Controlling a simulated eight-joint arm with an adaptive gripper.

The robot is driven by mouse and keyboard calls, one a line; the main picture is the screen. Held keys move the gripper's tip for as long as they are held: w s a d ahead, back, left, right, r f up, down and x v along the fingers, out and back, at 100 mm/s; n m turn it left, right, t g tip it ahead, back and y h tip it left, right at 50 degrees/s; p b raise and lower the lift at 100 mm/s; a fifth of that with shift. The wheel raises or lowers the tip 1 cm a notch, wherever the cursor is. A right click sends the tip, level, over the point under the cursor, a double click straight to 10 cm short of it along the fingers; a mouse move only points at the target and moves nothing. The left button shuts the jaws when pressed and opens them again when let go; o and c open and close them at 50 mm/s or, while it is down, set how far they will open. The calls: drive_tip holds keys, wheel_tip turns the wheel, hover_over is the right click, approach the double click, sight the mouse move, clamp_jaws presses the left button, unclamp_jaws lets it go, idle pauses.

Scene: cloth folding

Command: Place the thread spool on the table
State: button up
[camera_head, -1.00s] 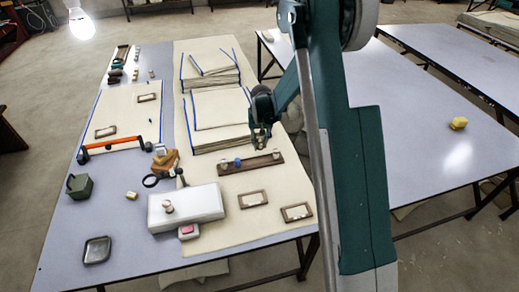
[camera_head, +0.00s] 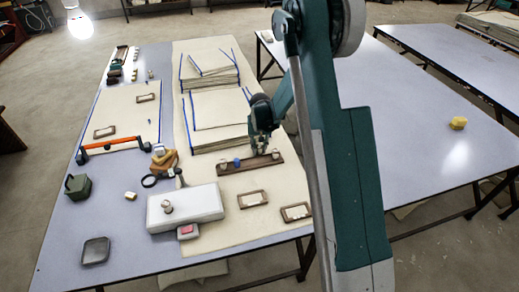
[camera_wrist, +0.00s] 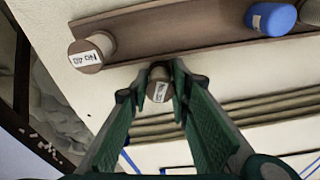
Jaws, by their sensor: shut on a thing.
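My gripper (camera_wrist: 158,88) is shut on a small brown thread spool (camera_wrist: 159,90) with a white label, held between the fingertips in the wrist view. The spool appears just beside the edge of the wooden rack (camera_wrist: 180,32); its height above the table is unclear. In the head view my gripper (camera_head: 261,147) is over the back edge of the rack (camera_head: 245,167), and the held spool cannot be made out. Other spools sit on the rack: one labelled "No 40" (camera_wrist: 88,55) at one end and a blue one (camera_wrist: 270,19).
Folded cloth stacks (camera_head: 217,110) lie behind the rack on the table (camera_head: 60,235). A white box (camera_head: 200,207) bears a small spool (camera_head: 167,206). Wooden frames (camera_head: 252,199) lie in front of the rack. The table's front left has bare room around a dark square tin (camera_head: 95,251).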

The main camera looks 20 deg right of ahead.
sight(260, 148)
drive_tip(key=shift+f, duration=0.15)
drive_tip(key=o, duration=0.8)
drive_tip(key=shift+r, duration=0.2)
drive_tip(key=shift+s+a+r+p, duration=0.1)
drive_tip(key=shift+s+r+p, duration=0.15)
drive_tip(key=shift+r, duration=1.7)
drive_tip(key=shift+s+r+p, duration=0.2)
drive_tip(key=shift+r+p, duration=0.1)
drive_tip(key=shift+r, duration=1.7)
drive_tip(key=shift+s+a+r+p, duration=0.1)
drive_tip(key=shift+s+r+p, duration=0.15)
drive_tip(key=shift+r, duration=1.7)
